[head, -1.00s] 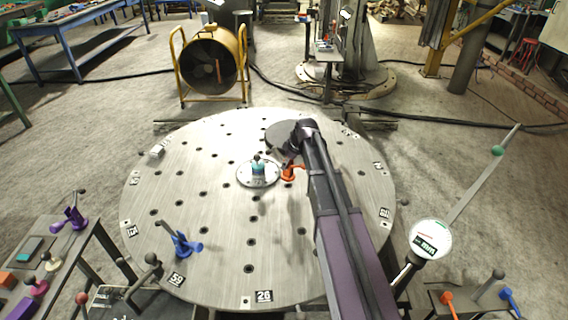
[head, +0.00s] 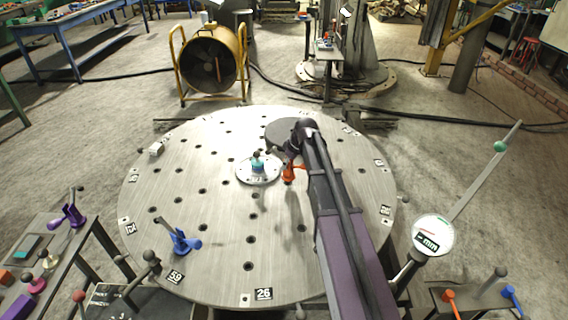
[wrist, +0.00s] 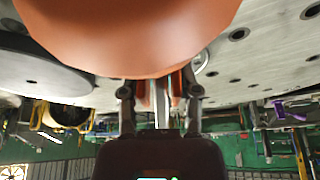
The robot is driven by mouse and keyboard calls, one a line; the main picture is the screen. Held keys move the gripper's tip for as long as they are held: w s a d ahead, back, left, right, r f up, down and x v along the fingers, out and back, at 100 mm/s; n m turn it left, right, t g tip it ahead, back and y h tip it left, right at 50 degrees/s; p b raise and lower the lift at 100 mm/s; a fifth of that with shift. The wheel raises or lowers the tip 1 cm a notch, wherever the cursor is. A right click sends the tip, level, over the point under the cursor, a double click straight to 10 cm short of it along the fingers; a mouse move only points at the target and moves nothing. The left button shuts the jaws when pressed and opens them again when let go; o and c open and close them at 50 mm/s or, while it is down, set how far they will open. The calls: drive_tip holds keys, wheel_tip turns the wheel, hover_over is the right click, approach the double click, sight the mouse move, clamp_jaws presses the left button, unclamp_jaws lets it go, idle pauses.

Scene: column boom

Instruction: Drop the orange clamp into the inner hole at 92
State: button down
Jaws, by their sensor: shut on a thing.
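The orange clamp (head: 290,174) is in my gripper (head: 292,158), over the round steel table (head: 220,215), just right of its central hub (head: 259,170). In the wrist view the clamp (wrist: 130,35) fills the top, very near the camera. My gripper (wrist: 160,95) is shut on it, one finger at each side. I cannot tell whether the clamp's lower end touches the table. Rows of holes run over the table, with number plates at its rim. I read 26 (head: 264,294) and 59 (head: 175,277); I cannot read a 92. My arm hides part of the table's right side.
A blue clamp (head: 182,241) stands at the table's front left. A dark grey disc (head: 283,133) lies behind the hub. A side bench at the left holds a purple clamp (head: 70,213). The table's left half is mostly clear.

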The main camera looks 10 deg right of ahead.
sight(287, 169)
drive_tip(key=shift+f+b, duration=1.55)
drive_tip(key=shift+f, duration=0.05)
drive_tip(key=c, duration=0.6)
unclamp_jaws()
drive_tip(key=shift+r, duration=0.25)
drive_tip(key=shift+r+p, duration=3.55)
drive_tip(key=shift+p, duration=0.25)
drive_tip(key=shift+o, duration=0.2)
drive_tip(key=o, duration=0.5)
